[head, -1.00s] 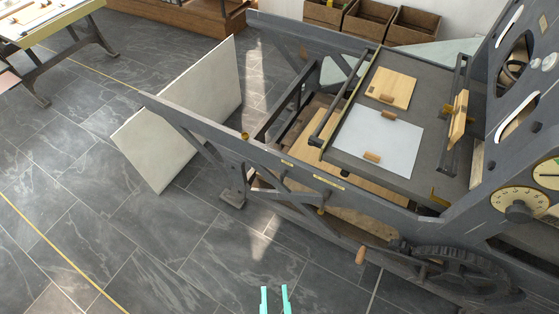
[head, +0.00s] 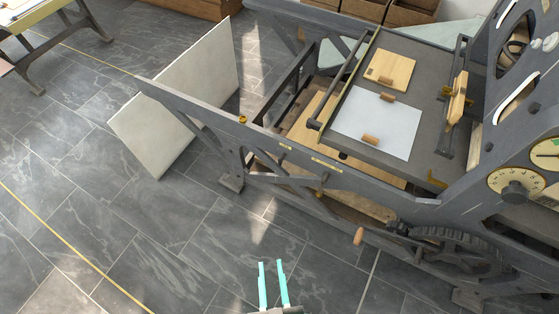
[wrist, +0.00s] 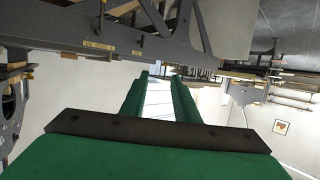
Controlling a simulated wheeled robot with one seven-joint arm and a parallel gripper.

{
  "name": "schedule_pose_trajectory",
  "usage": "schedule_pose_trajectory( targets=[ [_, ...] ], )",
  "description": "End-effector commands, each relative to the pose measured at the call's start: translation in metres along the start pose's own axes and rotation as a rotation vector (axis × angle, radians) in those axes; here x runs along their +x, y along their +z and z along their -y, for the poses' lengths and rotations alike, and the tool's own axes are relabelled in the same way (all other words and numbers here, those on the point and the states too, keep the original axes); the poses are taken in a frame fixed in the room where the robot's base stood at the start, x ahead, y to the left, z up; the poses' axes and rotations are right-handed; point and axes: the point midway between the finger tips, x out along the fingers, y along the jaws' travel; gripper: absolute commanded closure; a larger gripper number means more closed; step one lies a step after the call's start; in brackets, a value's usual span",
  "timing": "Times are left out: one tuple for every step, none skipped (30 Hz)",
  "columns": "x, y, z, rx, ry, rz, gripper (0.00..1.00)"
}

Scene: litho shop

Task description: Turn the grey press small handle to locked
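The grey press (head: 385,195) fills the right half of the head view. A small wooden handle (head: 359,236) sticks out low on its near side, beside a toothed gear wheel. A dark knob (head: 513,190) sits on a round cream dial (head: 527,180) further right. I cannot tell for sure which part is the small handle, or whether it stands at locked. My gripper (head: 271,263) is at the bottom centre over the floor, left of the wooden handle and apart from the press. Its two fingers are spread and empty; they also show in the wrist view (wrist: 160,82).
The press bed (head: 440,128) carries a pale sheet and small boards with wooden grips. A pale slab (head: 172,118) leans at the press's left end. Brown crates (head: 410,14) stand behind. The tiled floor (head: 130,235) at left is clear.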

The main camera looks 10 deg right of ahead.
Motion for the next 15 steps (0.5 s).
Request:
schedule_pose_trajectory(
  targets=[
    [0.017, 0.01, 0.002, -0.004, -0.012, 0.017, 0.72],
    [0.026, 0.017, 0.002, -0.005, -0.015, 0.032, 0.72],
    [0.039, 0.026, 0.003, -0.006, -0.017, 0.053, 0.72],
    [0.048, 0.033, 0.003, -0.008, -0.017, 0.068, 0.72],
    [0.058, 0.039, 0.002, -0.009, -0.014, 0.082, 0.72],
    [0.07, 0.046, 0.002, -0.01, -0.01, 0.101, 0.72],
    [0.08, 0.051, 0.001, -0.011, -0.005, 0.114, 0.72],
    [0.09, 0.056, 0.0, -0.01, 0.002, 0.126, 0.72],
    [0.102, 0.061, -0.001, -0.011, 0.012, 0.142, 0.72],
    [0.112, 0.065, -0.002, -0.01, 0.021, 0.153, 0.72],
    [0.122, 0.068, -0.004, -0.01, 0.032, 0.163, 0.72],
    [0.135, 0.071, -0.005, -0.009, 0.048, 0.176, 0.72],
    [0.145, 0.073, -0.007, -0.007, 0.061, 0.185, 0.72],
    [0.155, 0.074, -0.008, -0.005, 0.076, 0.192, 0.72],
    [0.168, 0.076, -0.01, -0.002, 0.097, 0.201, 0.72]
  ],
)
